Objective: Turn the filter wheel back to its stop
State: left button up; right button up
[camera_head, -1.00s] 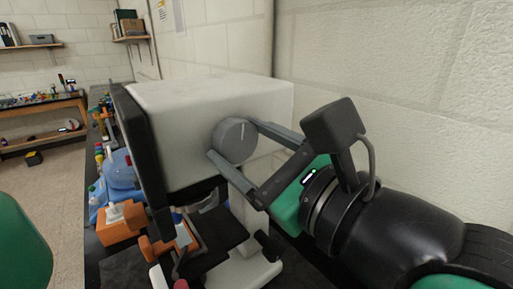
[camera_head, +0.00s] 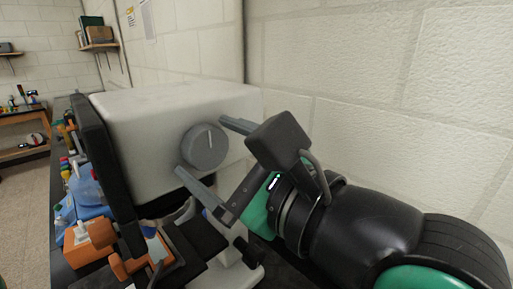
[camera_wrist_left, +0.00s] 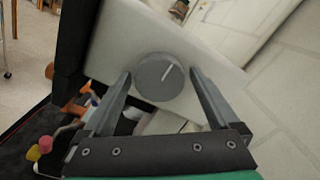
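The filter wheel (camera_head: 204,147) is a round grey knob with a pale index line, on the side of a white box-shaped instrument (camera_head: 160,110). In the head view the line points roughly up; in the left wrist view the wheel (camera_wrist_left: 160,77) shows it slanting up to the right. My left gripper (camera_head: 201,145), its arm entering from the right, is open. Its two fingers reach toward opposite sides of the wheel. In the left wrist view the fingertips (camera_wrist_left: 161,73) flank the wheel with visible gaps. My right gripper is not in view.
A pale block wall (camera_head: 380,70) rises close behind the instrument. A dark panel (camera_head: 105,170) stands at its left end. An orange block (camera_head: 88,243) and blue items crowd the bench at lower left.

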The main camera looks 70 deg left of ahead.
pick_arm(q)
jog(key=p+v, duration=0.2)
jog(key=v, duration=0.9)
jog(key=shift+d, duration=0.3)
